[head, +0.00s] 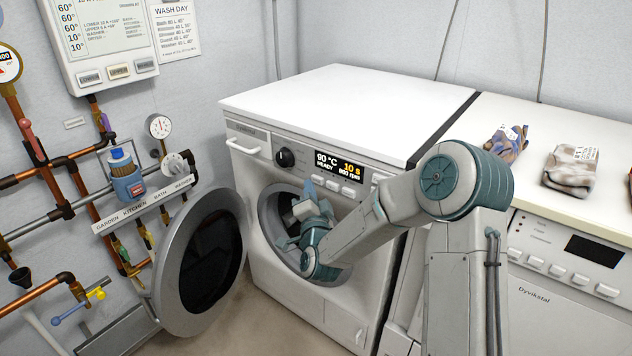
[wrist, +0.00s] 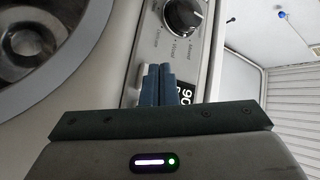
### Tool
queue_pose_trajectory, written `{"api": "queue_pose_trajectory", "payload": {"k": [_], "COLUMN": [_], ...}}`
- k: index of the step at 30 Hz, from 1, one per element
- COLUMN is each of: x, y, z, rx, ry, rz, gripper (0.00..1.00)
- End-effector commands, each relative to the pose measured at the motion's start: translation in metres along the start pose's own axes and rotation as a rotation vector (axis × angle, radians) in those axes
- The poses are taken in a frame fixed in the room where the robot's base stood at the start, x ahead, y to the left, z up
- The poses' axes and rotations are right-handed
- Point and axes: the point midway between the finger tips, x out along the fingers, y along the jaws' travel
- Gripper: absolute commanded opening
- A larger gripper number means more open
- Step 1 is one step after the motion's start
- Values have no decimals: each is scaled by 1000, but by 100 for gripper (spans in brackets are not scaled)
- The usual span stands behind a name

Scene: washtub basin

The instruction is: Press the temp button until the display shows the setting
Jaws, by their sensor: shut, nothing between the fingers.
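The washing machine (head: 290,125) has a dark display (head: 339,168) on its front panel. It reads 90 °C, READY, 800 rpm and 10 s. Pale buttons (head: 348,191) sit in a row under the display; their labels are too small to read. My gripper (head: 309,186) is in front of the panel at the left end of this row. In the wrist view its blue fingers (wrist: 160,68) are together and empty, partly covering the display (wrist: 186,94). A pale button (wrist: 143,76) shows beside the fingertips. I cannot tell whether they touch a button.
The round door (head: 200,262) stands open to the left, below the dial (head: 285,157). Pipes and valves (head: 128,182) cover the left wall. A wall panel (head: 100,35) and a Wash Day sheet (head: 175,27) hang above. Folded cloths (head: 571,170) lie on the right machine.

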Motion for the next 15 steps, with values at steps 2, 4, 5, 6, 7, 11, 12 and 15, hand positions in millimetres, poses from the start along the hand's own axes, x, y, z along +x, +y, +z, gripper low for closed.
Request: {"api": "queue_pose_trajectory", "payload": {"k": [2, 4, 5, 6, 7, 11, 12, 15], "x": [2, 4, 4, 4, 5, 5, 5, 5], "y": [2, 4, 4, 4, 4, 4, 4, 4], "z": [-2, -3, -3, -4, -4, -4, -4, -4], "rx": [-1, -2, -2, -1, -1, -1, -1, 0], "ry": [2, 2, 2, 1, 1, 0, 0, 0], "rz": [-1, -1, 0, 0, 0, 1, 1, 0], "gripper": [0, 0, 0, 0, 0, 0, 0, 0]}}
